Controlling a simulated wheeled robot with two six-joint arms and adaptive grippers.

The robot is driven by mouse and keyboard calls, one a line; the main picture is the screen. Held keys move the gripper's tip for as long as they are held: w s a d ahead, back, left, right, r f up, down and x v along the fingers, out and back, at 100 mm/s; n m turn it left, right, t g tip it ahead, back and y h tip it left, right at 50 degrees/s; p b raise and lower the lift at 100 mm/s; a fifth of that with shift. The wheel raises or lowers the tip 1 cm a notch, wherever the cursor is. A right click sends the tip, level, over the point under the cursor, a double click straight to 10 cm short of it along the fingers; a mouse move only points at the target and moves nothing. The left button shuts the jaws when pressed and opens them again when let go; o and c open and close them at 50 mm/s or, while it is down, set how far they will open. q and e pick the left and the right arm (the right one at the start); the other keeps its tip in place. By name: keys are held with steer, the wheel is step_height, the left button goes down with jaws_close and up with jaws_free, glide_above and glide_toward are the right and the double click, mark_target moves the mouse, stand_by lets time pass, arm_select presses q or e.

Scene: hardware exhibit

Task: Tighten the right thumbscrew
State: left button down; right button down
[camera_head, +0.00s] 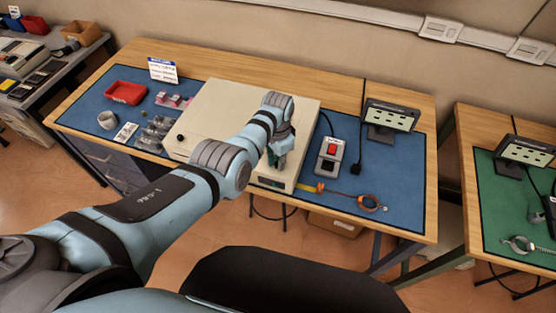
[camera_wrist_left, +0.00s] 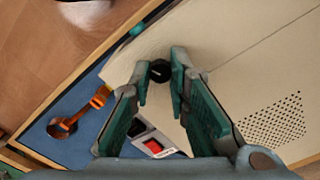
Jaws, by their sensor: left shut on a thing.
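The beige equipment case (camera_head: 215,112) lies on the blue mat of the wooden bench. One black thumbscrew (camera_head: 180,137) shows at its left front. In the left wrist view another black thumbscrew (camera_wrist_left: 160,71), the right one, sits at the case's edge (camera_wrist_left: 222,60) between my left gripper's fingertips (camera_wrist_left: 161,75). My left gripper (camera_head: 277,160) is shut on it, with green-padded fingers pointing down at the case's right front. In the head view the gripper hides this thumbscrew. My right gripper is in neither view.
A switch box with a red button (camera_head: 331,149) and a small display (camera_head: 390,115) stand right of the case. An orange wrist strap (camera_head: 368,203) lies at the front right. A red tray (camera_head: 126,92), a mug (camera_head: 107,120) and small parts are on the left.

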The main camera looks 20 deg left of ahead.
arm_select(q)
steer(key=m, duration=0.5)
steer(key=shift+r, duration=0.1)
steer(key=shift+m, duration=0.3)
stand_by(0.4)
steer(key=c, duration=1.5)
jaws_free()
step_height(320, 180, up, 12)
steer(key=shift+a, duration=0.1)
